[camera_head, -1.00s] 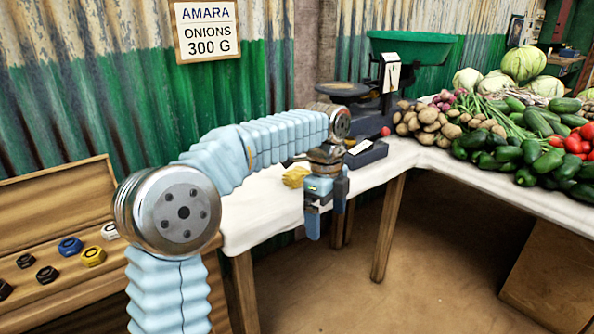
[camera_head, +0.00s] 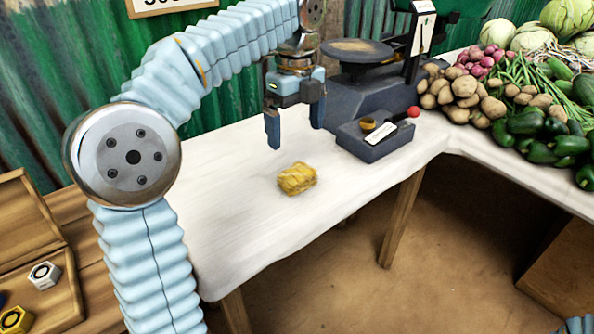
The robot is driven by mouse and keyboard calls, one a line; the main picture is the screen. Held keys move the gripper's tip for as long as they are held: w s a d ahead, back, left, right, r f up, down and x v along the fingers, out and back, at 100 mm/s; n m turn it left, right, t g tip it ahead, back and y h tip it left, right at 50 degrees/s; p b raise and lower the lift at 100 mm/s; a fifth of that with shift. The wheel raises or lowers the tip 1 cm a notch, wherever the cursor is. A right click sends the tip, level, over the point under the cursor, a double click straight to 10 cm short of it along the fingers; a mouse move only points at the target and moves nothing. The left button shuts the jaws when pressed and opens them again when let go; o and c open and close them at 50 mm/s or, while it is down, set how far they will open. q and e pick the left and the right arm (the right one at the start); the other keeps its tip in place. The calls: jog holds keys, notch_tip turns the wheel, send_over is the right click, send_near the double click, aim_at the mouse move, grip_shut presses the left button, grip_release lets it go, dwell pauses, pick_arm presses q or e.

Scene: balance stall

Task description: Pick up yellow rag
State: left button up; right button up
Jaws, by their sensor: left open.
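The yellow rag (camera_head: 297,179) lies crumpled on the white-covered table (camera_head: 235,225), near its front edge. My left gripper (camera_head: 295,130) points down above and slightly behind the rag. Its two fingers are apart with nothing between them, and it does not touch the rag. My right gripper is not in view.
A dark balance scale (camera_head: 375,100) stands close to the right of my left gripper. Potatoes (camera_head: 462,88), onions and green peppers (camera_head: 545,140) are piled further right. A wooden box (camera_head: 40,250) with large nuts is at the left. The cloth around the rag is clear.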

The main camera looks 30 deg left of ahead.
pick_arm(q)
jog(key=b, duration=0.1)
send_over(298, 170)
jog(key=f, duration=0.5)
jog(key=shift+s+a+f, duration=0.1)
jog(key=shift+a+f, duration=0.1)
jog(key=shift+f, duration=0.05)
notch_tip(298, 170, down, 6)
jog(key=shift+d+b, duration=0.1)
jog(key=shift+b, duration=0.4)
jog(key=c, duration=1)
